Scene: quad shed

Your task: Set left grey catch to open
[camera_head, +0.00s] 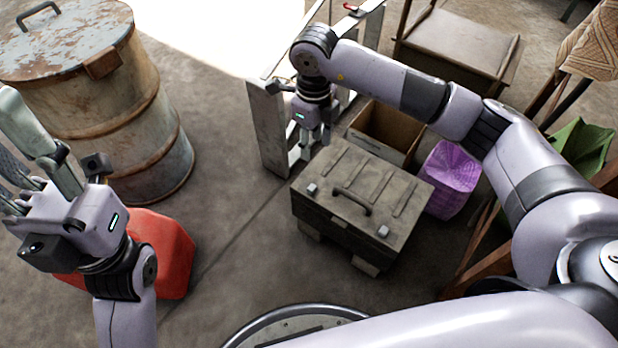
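The dark grey-brown box (345,205) stands on the floor in the middle, its lid down. The left grey catch (312,189) is a small light block at the lid's front left edge; whether it is open is too small to tell. A like catch (383,232) sits at the front right. My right gripper (314,143) points down near the box's back left corner, beyond the left catch and apart from it. Its fingers look parted and empty. My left gripper (22,140) is raised at the far left, fingers spread and empty, far from the box.
A rusty drum (150,130) stands at the left, with a red container (165,250) partly behind my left arm. A metal frame (268,130), an open cardboard box (385,130) and a purple woven basket (448,180) stand behind the box. Floor left of the box is clear.

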